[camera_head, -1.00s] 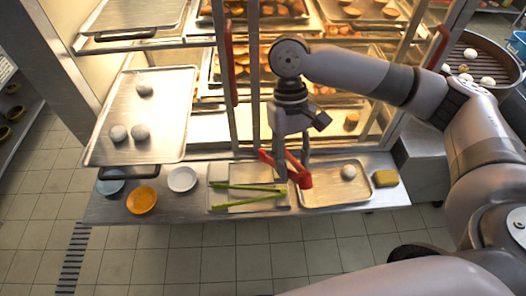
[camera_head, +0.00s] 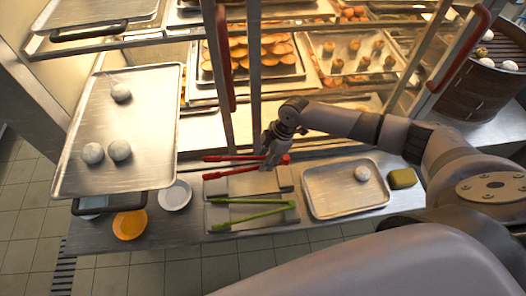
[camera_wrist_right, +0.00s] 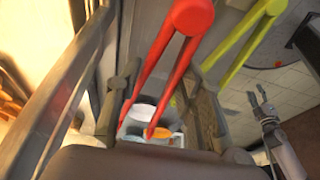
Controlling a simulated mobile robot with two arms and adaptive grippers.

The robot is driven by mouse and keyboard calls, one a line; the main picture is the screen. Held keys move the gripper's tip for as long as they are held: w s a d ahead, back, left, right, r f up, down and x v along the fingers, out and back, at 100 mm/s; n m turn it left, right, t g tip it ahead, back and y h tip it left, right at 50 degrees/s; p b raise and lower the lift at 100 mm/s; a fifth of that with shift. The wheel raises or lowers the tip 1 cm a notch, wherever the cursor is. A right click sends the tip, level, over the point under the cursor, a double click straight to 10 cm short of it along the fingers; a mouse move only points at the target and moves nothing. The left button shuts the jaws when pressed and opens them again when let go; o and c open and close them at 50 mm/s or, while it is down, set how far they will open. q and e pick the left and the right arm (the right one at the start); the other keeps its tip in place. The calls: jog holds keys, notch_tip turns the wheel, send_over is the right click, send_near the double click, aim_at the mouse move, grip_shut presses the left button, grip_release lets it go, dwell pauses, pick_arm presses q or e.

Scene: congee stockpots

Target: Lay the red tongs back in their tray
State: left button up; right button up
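The red tongs (camera_head: 235,171) are in my right gripper (camera_head: 271,158), which is shut on them near their joined end. They lie roughly level, arms pointing left, above the back part of the tongs tray (camera_head: 207,216). In the right wrist view the red tongs (camera_wrist_right: 180,60) run between the fingers of my right gripper (camera_wrist_right: 160,108). Green tongs (camera_head: 250,212) lie in the front of that tray. A grey block (camera_head: 245,186) shows behind them. My left gripper (camera_wrist_right: 262,97) shows in the right wrist view, open and empty; the head view does not show it.
White (camera_head: 175,195) and orange (camera_head: 130,224) dishes stand left. A large tray (camera_head: 150,150) with balls overhangs the counter's left end. Rack posts (camera_head: 254,90) rise behind.

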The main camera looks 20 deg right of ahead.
jog(key=shift+w+d+f, duration=0.15)
jog(key=shift+d+f, duration=0.05)
jog(key=shift+f, duration=0.3)
jog(key=shift+f+b, duration=3.7)
jog(key=shift+f, duration=0.4)
jog(key=o, duration=0.7)
jog(key=shift+c, duration=0.2)
jog(key=shift+r, duration=0.1)
